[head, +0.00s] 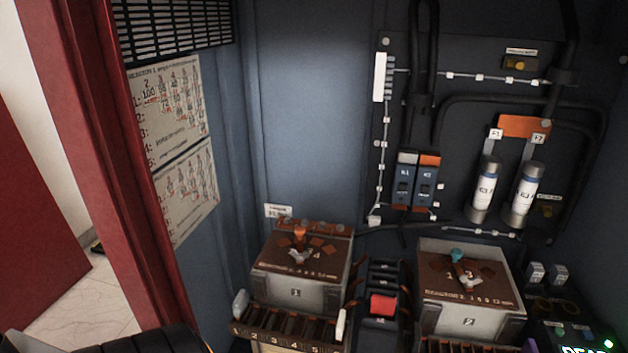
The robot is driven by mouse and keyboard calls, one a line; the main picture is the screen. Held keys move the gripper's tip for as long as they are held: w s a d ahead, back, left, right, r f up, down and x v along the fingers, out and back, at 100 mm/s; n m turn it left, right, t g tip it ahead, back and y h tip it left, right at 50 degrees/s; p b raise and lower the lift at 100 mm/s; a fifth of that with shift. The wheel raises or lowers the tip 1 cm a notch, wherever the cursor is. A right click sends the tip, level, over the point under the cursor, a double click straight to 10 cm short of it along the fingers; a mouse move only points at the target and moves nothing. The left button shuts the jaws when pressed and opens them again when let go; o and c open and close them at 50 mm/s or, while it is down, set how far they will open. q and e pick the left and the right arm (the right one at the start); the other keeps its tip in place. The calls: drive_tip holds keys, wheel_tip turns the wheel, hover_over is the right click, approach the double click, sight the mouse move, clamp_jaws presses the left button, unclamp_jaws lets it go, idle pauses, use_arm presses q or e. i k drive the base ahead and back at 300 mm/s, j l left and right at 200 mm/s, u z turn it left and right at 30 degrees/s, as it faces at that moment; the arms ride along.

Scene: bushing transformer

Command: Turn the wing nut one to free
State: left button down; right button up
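A box labelled 1 (296,293) with a brown top stands at the lower centre. On its top sits a small silver winged part (302,256), which looks like wing nut one, with an orange tip (300,233) just behind it. Small dial marks surround it, too small to read. A similar box labelled 2 (470,322) stands to the right, with its own winged part (466,273) and a teal tip (456,255).
A numbered strip (285,335) with a white lever at each end runs before box 1. A red block (382,305) sits between the boxes. Breakers (415,182), two cylinders (486,190) and cables cover the back wall. A red door frame (110,150) bounds the left side.

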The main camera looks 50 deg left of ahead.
sight(300, 258)
drive_tip(key=u, duration=1.7)
